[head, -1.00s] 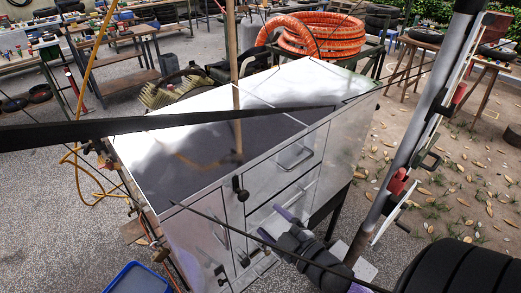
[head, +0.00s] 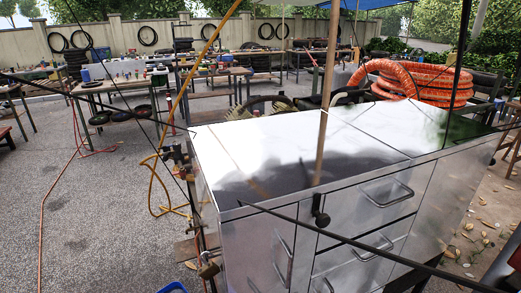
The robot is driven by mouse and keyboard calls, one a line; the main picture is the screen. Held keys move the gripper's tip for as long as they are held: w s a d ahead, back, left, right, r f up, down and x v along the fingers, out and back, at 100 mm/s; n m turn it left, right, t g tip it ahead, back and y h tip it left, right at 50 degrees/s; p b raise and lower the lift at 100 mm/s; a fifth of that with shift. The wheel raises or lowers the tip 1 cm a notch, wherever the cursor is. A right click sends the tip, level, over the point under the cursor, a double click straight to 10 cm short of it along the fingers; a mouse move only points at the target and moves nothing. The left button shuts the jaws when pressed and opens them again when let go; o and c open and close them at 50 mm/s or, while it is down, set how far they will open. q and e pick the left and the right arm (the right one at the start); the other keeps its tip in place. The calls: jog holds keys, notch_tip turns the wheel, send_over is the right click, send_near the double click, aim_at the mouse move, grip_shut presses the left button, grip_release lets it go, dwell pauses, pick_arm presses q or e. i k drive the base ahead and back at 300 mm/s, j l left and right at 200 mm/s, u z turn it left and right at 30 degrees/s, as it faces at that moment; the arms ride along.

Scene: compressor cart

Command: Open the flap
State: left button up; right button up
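The shiny metal cart cabinet (head: 235,232) fills the lower right of the head view. Its front has an upper panel with a bar handle (head: 387,193) and a lower panel with another bar handle (head: 373,248). A narrower panel at the left has an upright handle (head: 282,258). All these panels look closed. I cannot tell which one is the flap. The lower part of the front is cut off by the bottom edge of the picture. Neither of my grippers is in view.
A wooden pole (head: 328,100) rises in front of the cabinet, above a black knob (head: 321,212). Thin dark lines cross the view. A coiled orange hose (head: 425,82) is behind the cabinet. A yellow hose (head: 153,195) hangs at its left. The paved floor (head: 90,225) is open at left.

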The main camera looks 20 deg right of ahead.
aim_at(354, 211)
jog(key=z, duration=1.45)
